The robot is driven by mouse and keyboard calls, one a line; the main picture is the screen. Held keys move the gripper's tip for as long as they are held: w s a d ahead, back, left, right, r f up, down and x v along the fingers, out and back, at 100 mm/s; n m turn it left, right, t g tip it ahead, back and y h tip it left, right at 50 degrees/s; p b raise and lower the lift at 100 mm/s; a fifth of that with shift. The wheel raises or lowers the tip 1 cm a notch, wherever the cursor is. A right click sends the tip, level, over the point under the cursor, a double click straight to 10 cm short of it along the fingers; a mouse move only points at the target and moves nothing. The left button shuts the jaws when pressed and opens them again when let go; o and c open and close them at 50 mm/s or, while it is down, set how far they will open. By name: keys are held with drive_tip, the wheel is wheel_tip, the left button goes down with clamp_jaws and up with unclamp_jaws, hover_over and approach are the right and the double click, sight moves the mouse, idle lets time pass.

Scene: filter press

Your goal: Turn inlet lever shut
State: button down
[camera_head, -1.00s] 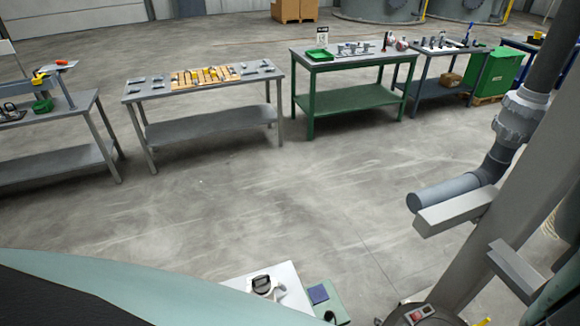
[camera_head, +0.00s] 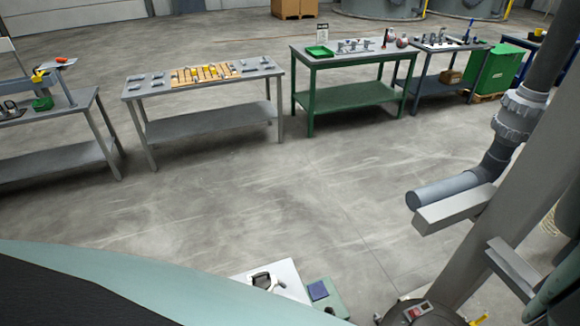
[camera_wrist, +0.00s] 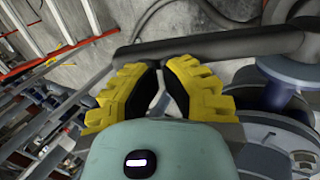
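My gripper (camera_wrist: 158,72) shows in the wrist view, with yellow ribbed fingers and black pads. Its fingertips are close together at a dark grey pipe (camera_wrist: 225,46) that crosses behind or between them. A small pale shape shows in the gap between the pads; I cannot tell whether it is a handle or background. I cannot make out the inlet lever for certain in either view. The gripper is not in the head view, where my own teal shell covers the lower left.
In the head view, a grey pipe with a valve-like fitting (camera_head: 517,117) stands at the right, beside a grey post (camera_head: 500,205). A grey bench (camera_head: 205,128) and a green bench (camera_head: 350,97) stand across open floor. Blue-grey round parts (camera_wrist: 285,75) sit right of the fingers.

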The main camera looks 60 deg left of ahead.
drive_tip(key=shift+s+d+f+y+b, duration=0.15)
drive_tip(key=shift+d+f+y+b, duration=0.35)
drive_tip(key=shift+f+b, duration=0.4)
drive_tip(key=shift+s+d+f+y+b, duration=0.1)
drive_tip(key=shift+d+f+y+b, duration=0.45)
drive_tip(key=shift+b, duration=0.4)
drive_tip(key=shift+t+y, duration=0.4)
drive_tip(key=shift+y, duration=0.45)
drive_tip(key=f+b, duration=0.2)
drive_tip(key=b, duration=0.2)
drive_tip(key=d+f+b, duration=0.1)
drive_tip(key=f+b, duration=0.1)
drive_tip(key=b, duration=0.1)
drive_tip(key=shift+s+f+b, duration=0.1)
drive_tip(key=shift+s+b, duration=0.1)
drive_tip(key=shift+b, duration=0.2)
wheel_tip(320, 180, up, 14)
drive_tip(key=b, duration=0.4)
drive_tip(key=shift+d, duration=0.1)
